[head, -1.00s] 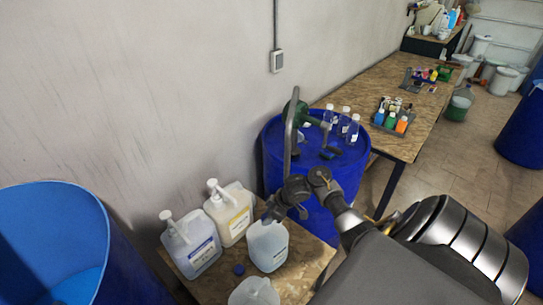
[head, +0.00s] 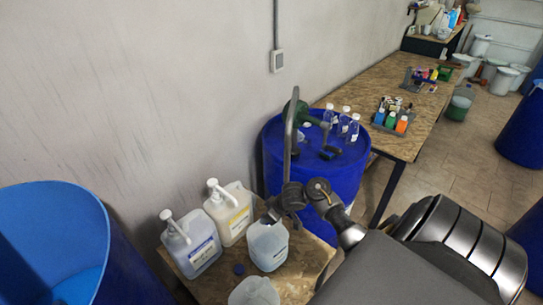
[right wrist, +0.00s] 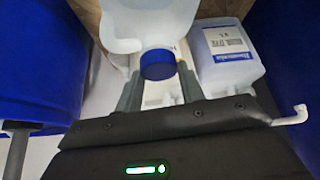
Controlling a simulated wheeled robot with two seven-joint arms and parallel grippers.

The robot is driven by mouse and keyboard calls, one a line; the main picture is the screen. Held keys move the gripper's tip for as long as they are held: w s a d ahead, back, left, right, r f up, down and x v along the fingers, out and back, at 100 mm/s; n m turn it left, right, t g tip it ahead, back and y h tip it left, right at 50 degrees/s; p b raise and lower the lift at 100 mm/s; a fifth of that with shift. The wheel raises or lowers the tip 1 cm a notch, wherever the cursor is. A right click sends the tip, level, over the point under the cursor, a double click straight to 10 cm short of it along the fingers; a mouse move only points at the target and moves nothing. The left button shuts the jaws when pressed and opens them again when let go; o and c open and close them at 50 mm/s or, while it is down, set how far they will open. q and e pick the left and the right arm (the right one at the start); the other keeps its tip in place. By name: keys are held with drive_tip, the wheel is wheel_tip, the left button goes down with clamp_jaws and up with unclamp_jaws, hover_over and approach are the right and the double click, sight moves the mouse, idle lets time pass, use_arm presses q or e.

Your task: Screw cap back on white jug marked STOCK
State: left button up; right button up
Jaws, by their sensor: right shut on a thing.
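A translucent white jug (head: 268,245) stands on the low wooden table, directly below my right gripper (head: 270,214). In the right wrist view the jug (right wrist: 150,20) is at the top, and a blue cap (right wrist: 158,65) is at its mouth. My right gripper (right wrist: 159,88) is shut on this cap, with a grey finger on either side. I cannot tell whether the cap is seated on the thread. No STOCK mark is readable. A second blue cap (head: 238,268) lies on the table, near another open-looking jug (head: 253,292). My left gripper is not in view.
Two white pump bottles (head: 190,243) (head: 230,212) stand left of the jug. A blue drum (head: 318,160) with bottles on top is behind, and an open blue drum (head: 60,235) is at the left. The low wooden table (head: 312,262) has bare room at its right.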

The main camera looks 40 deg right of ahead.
drive_tip(key=shift+s+a+f+m+h, duration=0.2)
drive_tip(key=shift+f+m+h, duration=0.15)
drive_tip(key=shift+m, duration=0.55)
